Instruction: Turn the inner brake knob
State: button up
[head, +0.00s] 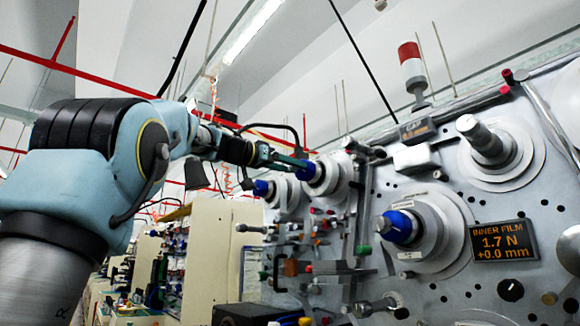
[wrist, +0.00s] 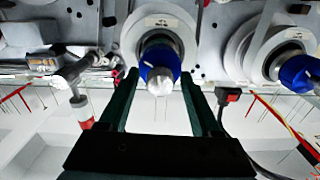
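A black knob (head: 510,290) with a white mark sits on the grey panel under the display (head: 503,241) reading INNER FILM, 1.7 N, +0.0 mm. I cannot tell for certain that it is the inner brake knob. My gripper (head: 300,163) is far up and left of it, at the upper blue-tipped spindle (head: 308,171). In the wrist view, my gripper (wrist: 158,76) is open, its two dark green fingers on either side of that spindle's blue end (wrist: 160,62). Gaps show on both sides, and nothing is gripped. The black knob is not identifiable in the wrist view.
A larger blue-tipped spindle (head: 398,227) stands left of the display. A bare metal spindle (head: 482,138) projects at the upper right. A red-and-white lamp (head: 411,65) stands on the panel's top edge. Rollers and small fittings crowd the panel below my gripper.

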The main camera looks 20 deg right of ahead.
grip_shut()
jog(key=shift+n, duration=0.4)
jog(key=n, duration=0.3)
jog(key=shift+b, duration=0.35)
jog(key=n, duration=0.4)
jog(key=shift+n, duration=0.3)
jog(key=n, duration=0.4)
jog(key=shift+w+n+p, duration=0.1)
jog(key=shift+n+p, duration=0.3)
jog(key=shift+n, duration=1.3)
jog(key=shift+o, duration=0.6)
grip_release()
